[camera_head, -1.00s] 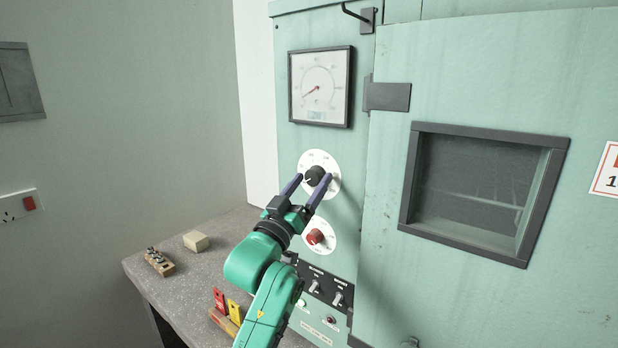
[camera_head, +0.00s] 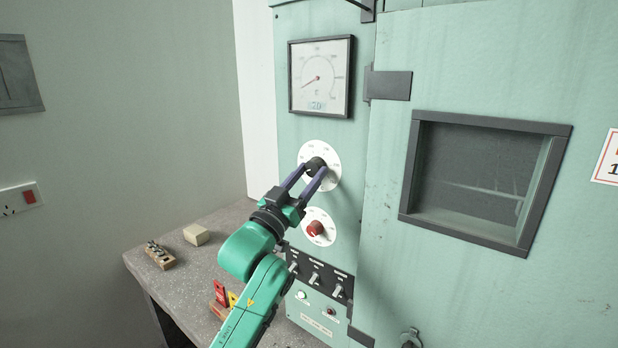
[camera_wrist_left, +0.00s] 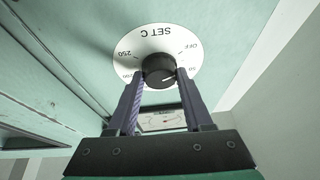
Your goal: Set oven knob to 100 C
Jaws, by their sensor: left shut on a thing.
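The black oven knob (camera_head: 316,163) sits on a round white dial plate (camera_head: 331,176) on the oven's green front panel. In the left wrist view the knob (camera_wrist_left: 158,70) shows below the printed words "SET C", with OFF, 250 and other marks around it. My left gripper (camera_head: 317,172) is shut on the knob, with one finger on each side of it. It also shows in the left wrist view (camera_wrist_left: 158,80). The fingers hide part of the dial's scale. Above, a square gauge (camera_head: 320,77) has a red needle pointing to lower left and a small display that seems to read 70. My right gripper is not in view.
A red knob (camera_head: 315,229) on a second white dial lies just below my gripper. Toggle switches (camera_head: 314,279) are under it. The oven door with its dark window (camera_head: 482,185) is at the right. The grey bench (camera_head: 196,268) holds a pale block (camera_head: 196,235) and small items.

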